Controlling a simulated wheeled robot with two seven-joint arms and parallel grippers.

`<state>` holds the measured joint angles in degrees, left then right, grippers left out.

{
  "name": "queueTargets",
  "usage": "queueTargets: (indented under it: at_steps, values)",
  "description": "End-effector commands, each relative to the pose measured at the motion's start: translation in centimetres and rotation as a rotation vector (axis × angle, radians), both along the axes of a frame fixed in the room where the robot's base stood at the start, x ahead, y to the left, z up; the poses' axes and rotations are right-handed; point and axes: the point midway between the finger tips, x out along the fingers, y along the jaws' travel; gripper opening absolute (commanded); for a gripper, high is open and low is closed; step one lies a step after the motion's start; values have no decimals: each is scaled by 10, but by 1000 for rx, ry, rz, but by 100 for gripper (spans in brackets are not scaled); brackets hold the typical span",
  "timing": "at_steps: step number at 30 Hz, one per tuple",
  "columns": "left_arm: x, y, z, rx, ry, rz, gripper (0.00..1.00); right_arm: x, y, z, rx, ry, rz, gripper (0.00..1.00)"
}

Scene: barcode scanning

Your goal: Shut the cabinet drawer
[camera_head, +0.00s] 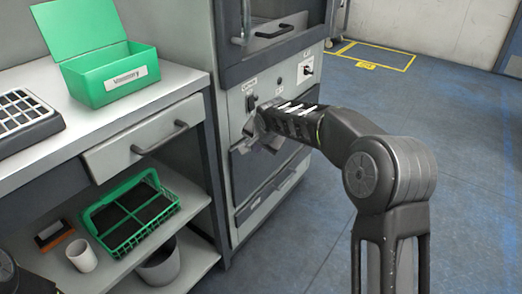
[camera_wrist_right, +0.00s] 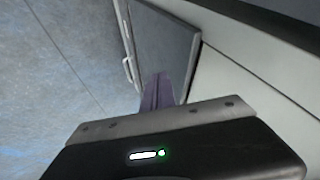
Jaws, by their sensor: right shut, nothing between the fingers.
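The grey cabinet (camera_head: 224,130) stands in the middle of the head view, with a dark lower drawer front (camera_head: 257,171) below its control panel. My right arm reaches in from the right, and its gripper (camera_head: 262,137) is at the top of that front, just under the panel. The gripper is shut with nothing in it. In the right wrist view, its fingers (camera_wrist_right: 160,92) are at a dark panel (camera_wrist_right: 165,45) with a light handle along its edge. I cannot tell whether they touch it, nor whether a gap is left around the drawer. My left gripper is not in view.
Left of the cabinet is a white table (camera_head: 180,83) with an open green box (camera_head: 108,80) and a handled drawer (camera_head: 125,150). A green crate (camera_head: 143,232), a white cup (camera_head: 82,256) and a bin (camera_head: 160,266) are below. Blue floor (camera_head: 440,130) on the right is open.

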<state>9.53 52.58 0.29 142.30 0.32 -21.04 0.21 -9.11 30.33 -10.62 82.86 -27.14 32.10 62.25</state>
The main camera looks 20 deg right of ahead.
Motion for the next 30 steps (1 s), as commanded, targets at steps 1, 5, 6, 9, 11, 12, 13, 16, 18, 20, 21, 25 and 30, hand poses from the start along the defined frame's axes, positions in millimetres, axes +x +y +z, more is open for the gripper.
queueTargets:
  at_steps: [1,5,6,9,11,12,13,16,18,20,21,25,30]
  values:
    - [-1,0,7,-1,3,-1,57,-8,3,18,2,-5,3,0]
    - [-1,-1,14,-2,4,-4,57,-27,3,41,2,-2,0,0]
    - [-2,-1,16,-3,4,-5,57,-32,4,48,3,-3,1,0]
    - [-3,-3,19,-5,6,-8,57,-45,4,63,1,-1,1,0]
    - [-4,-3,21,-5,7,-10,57,-50,4,69,1,-1,0,0]
    - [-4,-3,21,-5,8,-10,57,-53,4,73,1,-1,0,0]
    - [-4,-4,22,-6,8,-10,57,-55,4,75,1,1,0,0]
    - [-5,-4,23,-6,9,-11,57,-59,4,78,1,3,-1,0]
    - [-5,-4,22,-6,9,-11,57,-60,4,79,1,3,-2,0]
    - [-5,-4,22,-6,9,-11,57,-60,4,79,1,3,-2,0]
    - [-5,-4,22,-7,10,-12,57,-60,4,79,1,3,-2,0]
    - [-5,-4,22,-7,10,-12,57,-60,4,79,0,4,-1,0]
    - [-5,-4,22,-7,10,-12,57,-60,4,79,0,4,-1,0]
